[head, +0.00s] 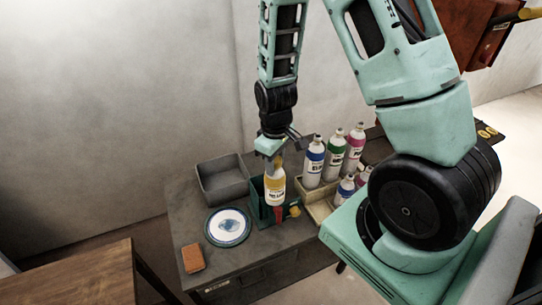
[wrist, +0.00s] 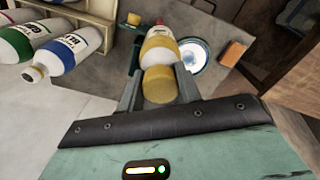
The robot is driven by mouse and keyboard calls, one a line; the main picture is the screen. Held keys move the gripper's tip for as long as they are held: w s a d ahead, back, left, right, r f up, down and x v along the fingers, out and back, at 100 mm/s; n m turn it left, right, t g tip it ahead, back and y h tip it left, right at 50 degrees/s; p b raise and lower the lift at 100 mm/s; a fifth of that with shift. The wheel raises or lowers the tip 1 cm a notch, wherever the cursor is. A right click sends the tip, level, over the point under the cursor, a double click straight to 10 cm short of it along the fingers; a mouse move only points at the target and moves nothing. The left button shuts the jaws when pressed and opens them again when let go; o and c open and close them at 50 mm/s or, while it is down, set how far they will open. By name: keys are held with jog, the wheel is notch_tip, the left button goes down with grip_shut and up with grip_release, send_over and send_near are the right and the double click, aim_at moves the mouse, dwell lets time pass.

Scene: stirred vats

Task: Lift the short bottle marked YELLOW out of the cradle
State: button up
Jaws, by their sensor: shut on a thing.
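The short bottle marked YELLOW (head: 275,188) is white with a yellow band and a yellow top. My gripper (head: 273,160) comes down from above and is shut on its upper part. In the wrist view the bottle (wrist: 158,45) sits between the two fingers of my gripper (wrist: 158,72), its yellow cap toward the camera. The dark green cradle (head: 259,213) is around or just behind the bottle's lower end; I cannot tell whether the base is clear of it. The bottle looks roughly upright.
A beige rack (head: 318,208) with several bottles in blue, green and magenta stands close to the right. A grey bin (head: 222,180) is at the back left. A white and blue plate (head: 228,227) and an orange sponge (head: 193,258) lie at the front left of the grey table.

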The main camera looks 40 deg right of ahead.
jog(key=shift+s+a+b, duration=0.1)
jog(key=shift+s+a, duration=0.15)
jog(key=shift+s, duration=0.65)
jog(key=shift+s+a+b, duration=0.15)
jog(key=shift+s+a, duration=0.1)
jog(key=shift+s, duration=0.6)
jog(key=shift+s+a+b, duration=0.1)
jog(key=shift+s+a, duration=0.15)
jog(key=shift+s, duration=0.65)
